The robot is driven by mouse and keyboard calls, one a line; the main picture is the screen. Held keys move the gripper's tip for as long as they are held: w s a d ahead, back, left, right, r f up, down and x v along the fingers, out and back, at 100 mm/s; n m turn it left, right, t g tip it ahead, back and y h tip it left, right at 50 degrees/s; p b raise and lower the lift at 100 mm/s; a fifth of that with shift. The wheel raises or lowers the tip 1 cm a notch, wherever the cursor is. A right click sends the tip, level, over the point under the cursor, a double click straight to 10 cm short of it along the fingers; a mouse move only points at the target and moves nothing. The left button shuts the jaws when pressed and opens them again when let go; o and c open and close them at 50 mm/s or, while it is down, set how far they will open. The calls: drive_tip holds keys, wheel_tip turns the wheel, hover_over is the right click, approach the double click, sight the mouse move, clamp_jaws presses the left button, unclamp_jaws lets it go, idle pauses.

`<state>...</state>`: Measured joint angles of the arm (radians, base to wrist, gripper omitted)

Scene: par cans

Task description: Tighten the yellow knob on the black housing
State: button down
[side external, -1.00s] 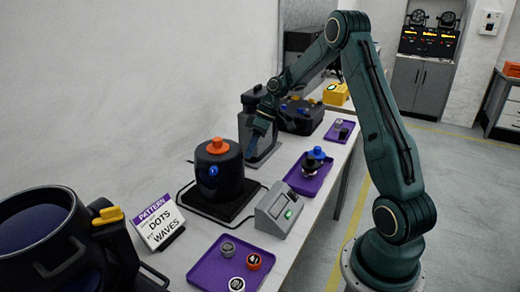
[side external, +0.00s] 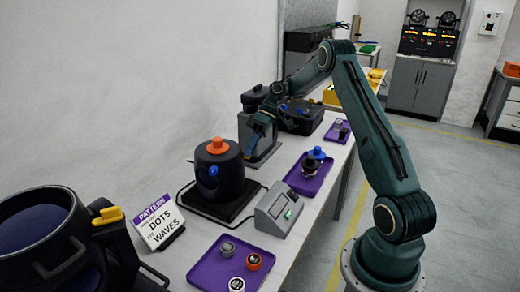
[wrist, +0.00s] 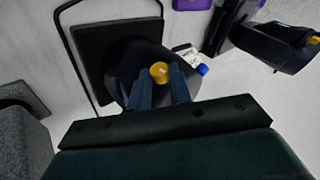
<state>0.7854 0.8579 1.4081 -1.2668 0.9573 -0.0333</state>
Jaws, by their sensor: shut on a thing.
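The black housing (side external: 222,185) stands upright on a dark square base near the middle of the bench in the side view. It has an orange knob on top and a blue knob (side external: 213,171) on its front. In the wrist view the yellow knob (wrist: 158,69) sits between my two blue fingertips, against the dark housing (wrist: 140,55). My gripper (side external: 249,152) is shut on the yellow knob and reaches down to the housing's far right side in the side view. The yellow knob is hidden there.
A grey control box (side external: 279,209) stands right of the housing. Purple trays with knobs lie at the front (side external: 205,275) and right (side external: 302,185). A pattern sign (side external: 160,224) and a large dark can (side external: 50,240) stand left. Another dark unit (side external: 262,150) is behind my gripper.

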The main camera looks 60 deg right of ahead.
idle(0.3)
drive_tip(key=c, duration=1.3)
unclamp_jaws()
drive_tip(key=shift+o, duration=0.2)
drive_tip(key=shift+a+r+n+t+h, duration=0.2)
drive_tip(key=shift+n+t+h, duration=0.15)
drive_tip(key=shift+h, duration=0.65)
drive_tip(key=s+d+r+t+h, duration=0.1)
drive_tip(key=s+r+h, duration=0.1)
drive_tip(key=r, duration=0.5)
drive_tip(key=s+d+r+t+h, duration=0.1)
drive_tip(key=s+d+r, duration=0.15)
drive_tip(key=r, duration=0.35)
drive_tip(key=s+a+r, duration=0.2)
drive_tip(key=s+a, duration=0.1)
drive_tip(key=a, duration=0.3)
drive_tip(key=s+a+r+m+h, duration=0.1)
drive_tip(key=s+a+r, duration=0.1)
drive_tip(key=a, duration=0.5)
drive_tip(key=s+a+r+m+h, duration=0.1)
drive_tip(key=s+a+r, duration=0.1)
drive_tip(key=s+a, duration=0.2)
drive_tip(key=shift+s+a+r, duration=0.3)
drive_tip(key=shift+s+a, duration=0.05)
drive_tip(key=shift+a, duration=1.15)
